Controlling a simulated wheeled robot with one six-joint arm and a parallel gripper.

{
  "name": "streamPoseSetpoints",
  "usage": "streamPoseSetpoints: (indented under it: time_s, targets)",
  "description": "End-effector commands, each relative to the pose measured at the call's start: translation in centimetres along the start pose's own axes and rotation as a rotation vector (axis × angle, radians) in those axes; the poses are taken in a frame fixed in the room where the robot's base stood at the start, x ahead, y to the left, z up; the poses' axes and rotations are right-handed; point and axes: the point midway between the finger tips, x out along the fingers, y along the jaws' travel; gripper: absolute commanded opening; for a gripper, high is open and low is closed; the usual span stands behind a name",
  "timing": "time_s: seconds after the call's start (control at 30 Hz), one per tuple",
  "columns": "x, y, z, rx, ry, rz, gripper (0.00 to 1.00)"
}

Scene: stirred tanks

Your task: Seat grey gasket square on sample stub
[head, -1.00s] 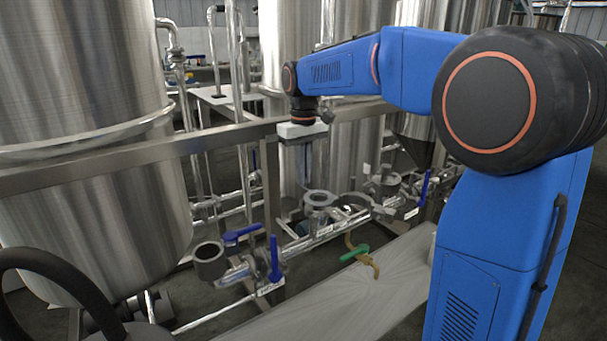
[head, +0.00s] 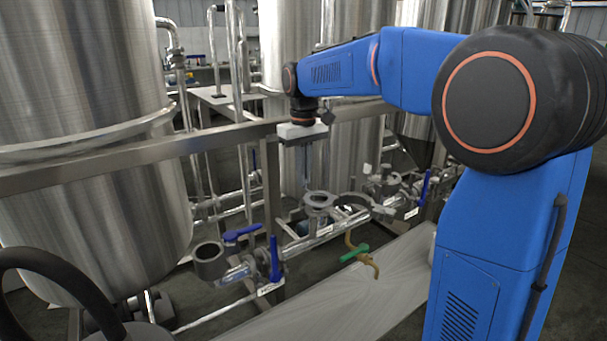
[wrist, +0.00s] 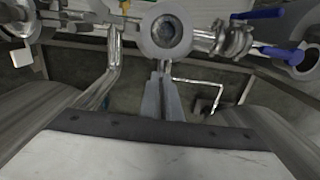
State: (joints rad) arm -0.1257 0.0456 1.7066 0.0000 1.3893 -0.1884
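The grey gasket (head: 320,193) is a flat ring in the middle of the head view, level or nearly so, at the open top of the pipework's sample stub. In the wrist view the ring (wrist: 148,40) is at the top centre, with a dark round opening inside it. My gripper (head: 306,188) points down at the ring's left edge; its fingers (wrist: 164,82) are close together on the ring's near edge in the wrist view. The stub is mostly hidden under the ring. I cannot tell whether a small gap is left between them.
Blue valve handles (head: 275,258) and an open grey pipe end (head: 210,268) stand at the left front. A green-handled brass tap (head: 355,253) is in front. A steel rail (head: 130,152) runs behind my gripper, with large tanks around.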

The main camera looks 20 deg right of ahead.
Motion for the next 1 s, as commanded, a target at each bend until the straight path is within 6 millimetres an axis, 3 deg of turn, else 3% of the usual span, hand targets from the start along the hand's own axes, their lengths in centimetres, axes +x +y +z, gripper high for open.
streamPoseSetpoints:
  time_s: [1.0]
  targets:
    - [2.1, 0.0, 0.0, 0.000, 0.000, 0.000, 0.00]
